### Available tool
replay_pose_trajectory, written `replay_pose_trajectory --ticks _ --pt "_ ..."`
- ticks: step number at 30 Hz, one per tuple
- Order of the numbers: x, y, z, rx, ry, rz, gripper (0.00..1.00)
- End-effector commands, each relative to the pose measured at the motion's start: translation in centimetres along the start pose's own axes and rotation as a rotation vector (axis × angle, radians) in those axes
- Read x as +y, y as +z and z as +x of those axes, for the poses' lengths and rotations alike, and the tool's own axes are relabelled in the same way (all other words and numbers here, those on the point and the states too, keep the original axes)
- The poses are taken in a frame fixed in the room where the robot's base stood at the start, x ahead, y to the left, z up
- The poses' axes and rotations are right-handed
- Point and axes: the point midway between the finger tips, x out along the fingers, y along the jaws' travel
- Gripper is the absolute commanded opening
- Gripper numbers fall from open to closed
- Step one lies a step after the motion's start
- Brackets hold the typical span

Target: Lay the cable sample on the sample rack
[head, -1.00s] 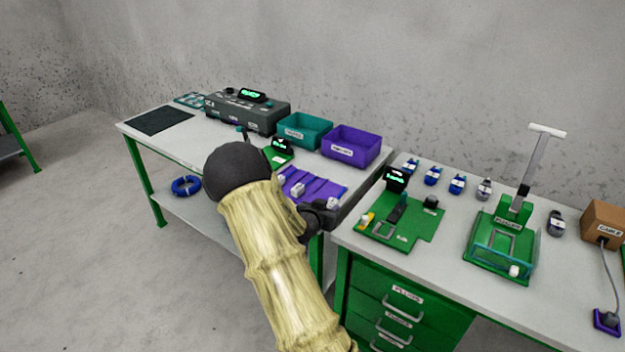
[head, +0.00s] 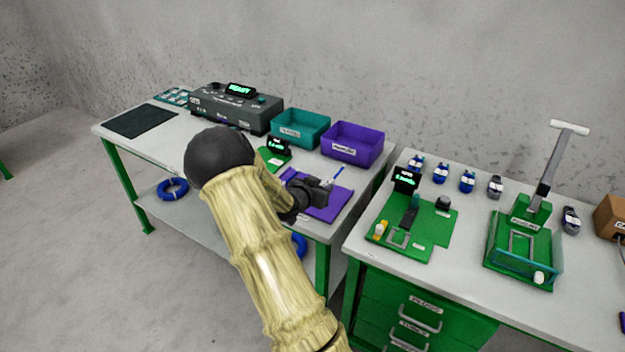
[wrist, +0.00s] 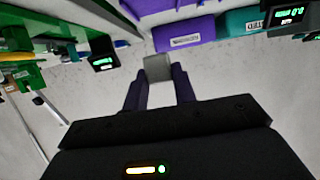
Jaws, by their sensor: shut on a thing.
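My gripper (head: 322,186) is over the purple sample rack (head: 322,212) on the left table, and my arm hides part of the rack. In the wrist view the two fingers of my gripper (wrist: 159,82) are shut on a small grey block (wrist: 158,68), which looks like a plug end of the cable sample. In the head view a short blue and white piece (head: 337,177), which looks like the cable sample, shows just beyond the gripper. I cannot tell whether it touches the rack.
A teal bin (head: 300,128) and a purple bin (head: 352,144) stand behind the rack. A dark tester box (head: 228,105) stands farther left.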

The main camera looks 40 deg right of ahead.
Motion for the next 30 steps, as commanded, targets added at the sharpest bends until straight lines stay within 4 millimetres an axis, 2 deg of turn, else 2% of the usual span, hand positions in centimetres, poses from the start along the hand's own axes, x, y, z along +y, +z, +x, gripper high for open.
replay_pose_trajectory --ticks 16,30 --pt "-0.1 0.4 0.1 0.000 -0.002 -0.001 0.00" --pt "-0.1 3.7 1.4 0.000 -0.002 -0.002 0.00"
